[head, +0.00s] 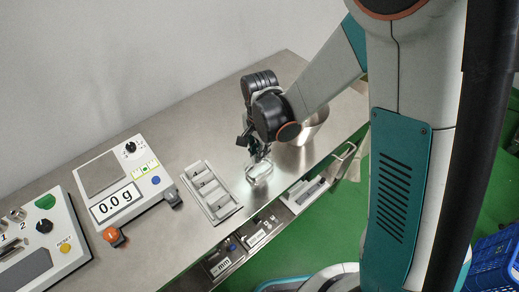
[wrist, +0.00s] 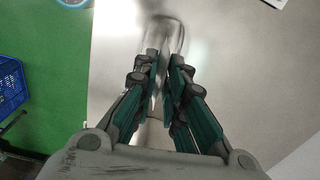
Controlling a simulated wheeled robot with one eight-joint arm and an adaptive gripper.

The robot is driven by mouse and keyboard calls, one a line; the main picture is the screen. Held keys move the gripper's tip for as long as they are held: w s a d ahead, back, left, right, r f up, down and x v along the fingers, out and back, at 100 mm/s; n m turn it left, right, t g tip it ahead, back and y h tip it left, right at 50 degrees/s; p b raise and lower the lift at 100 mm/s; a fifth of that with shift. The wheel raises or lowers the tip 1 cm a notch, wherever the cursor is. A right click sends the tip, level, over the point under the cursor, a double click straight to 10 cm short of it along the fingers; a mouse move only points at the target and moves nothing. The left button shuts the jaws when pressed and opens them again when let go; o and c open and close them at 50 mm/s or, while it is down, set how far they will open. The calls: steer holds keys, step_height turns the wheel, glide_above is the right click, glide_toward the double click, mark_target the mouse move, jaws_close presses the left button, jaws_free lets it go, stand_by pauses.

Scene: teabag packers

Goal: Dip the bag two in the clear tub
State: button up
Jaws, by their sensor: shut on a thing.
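My gripper (head: 257,158) points down over the bench, just above a small clear tub (head: 260,172). In the wrist view the gripper (wrist: 164,60) is shut on a thin pale thing, seemingly the bag, mostly hidden between the fingers. I cannot read a number on it. The clear tub's rounded outline (wrist: 168,22) shows just beyond the fingertips. I cannot tell whether the bag touches the tub or hangs inside it. A pale grey tray (head: 222,213) with several compartments stands left of the tub.
A scale (head: 147,207) reading 0.0 g and a control box (head: 63,262) stand at the left. A metal pot (head: 316,134) stands behind my gripper. Bare steel bench (head: 200,125) lies behind the tray.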

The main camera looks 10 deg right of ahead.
steer(key=shift+f+b, duration=1.75)
steer(key=shift+f, duration=0.5)
steer(key=shift+r, duration=0.15)
stand_by(2.7)
steer(key=shift+r+p, duration=1.85)
steer(key=shift+r, duration=0.8)
steer(key=shift+r, duration=0.1)
